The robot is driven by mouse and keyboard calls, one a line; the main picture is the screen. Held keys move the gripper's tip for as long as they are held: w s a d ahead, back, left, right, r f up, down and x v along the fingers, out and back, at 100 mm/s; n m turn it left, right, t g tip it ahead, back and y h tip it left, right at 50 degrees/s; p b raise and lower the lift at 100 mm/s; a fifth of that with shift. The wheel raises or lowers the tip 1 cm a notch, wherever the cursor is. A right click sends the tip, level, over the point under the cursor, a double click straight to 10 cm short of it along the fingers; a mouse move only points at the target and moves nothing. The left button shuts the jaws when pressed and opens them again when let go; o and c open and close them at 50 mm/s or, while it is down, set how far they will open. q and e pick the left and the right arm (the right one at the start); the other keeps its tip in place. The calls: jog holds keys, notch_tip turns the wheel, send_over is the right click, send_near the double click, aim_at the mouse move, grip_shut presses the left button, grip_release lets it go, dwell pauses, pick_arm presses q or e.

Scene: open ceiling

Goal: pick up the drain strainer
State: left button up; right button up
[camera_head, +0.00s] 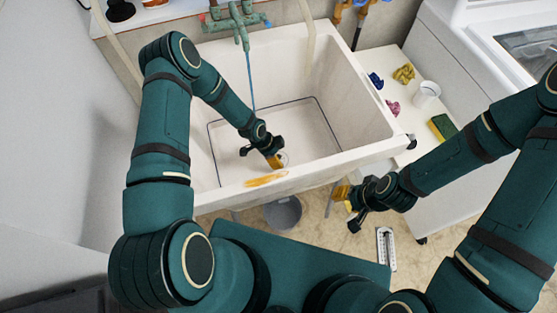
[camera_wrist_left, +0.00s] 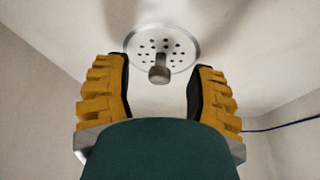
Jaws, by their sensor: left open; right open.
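The drain strainer (camera_wrist_left: 161,48) is a round metal disc with small holes and a raised knob in its middle. It lies on the floor of the white sink, and part of it shows in the head view (camera_head: 284,158). My left gripper (camera_wrist_left: 160,85) is open inside the sink, its two yellow-padded fingers on either side of the knob's line, with the strainer beyond the fingertips. The fingers do not appear to touch it. In the head view my left gripper (camera_head: 275,161) partly hides it. My right gripper (camera_head: 355,210) is open and empty outside the sink.
The sink walls (camera_head: 356,125) surround my left gripper, with a faucet (camera_head: 240,25) at the back. A side shelf holds a white cup (camera_head: 426,93), a sponge (camera_head: 442,127) and cloths. A grey bucket (camera_head: 283,213) stands under the sink.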

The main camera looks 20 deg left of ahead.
pick_arm(q)
jog(key=shift+w+d+f, duration=0.1)
jog(key=shift+d+f, duration=0.1)
jog(key=shift+f, duration=0.25)
grip_shut()
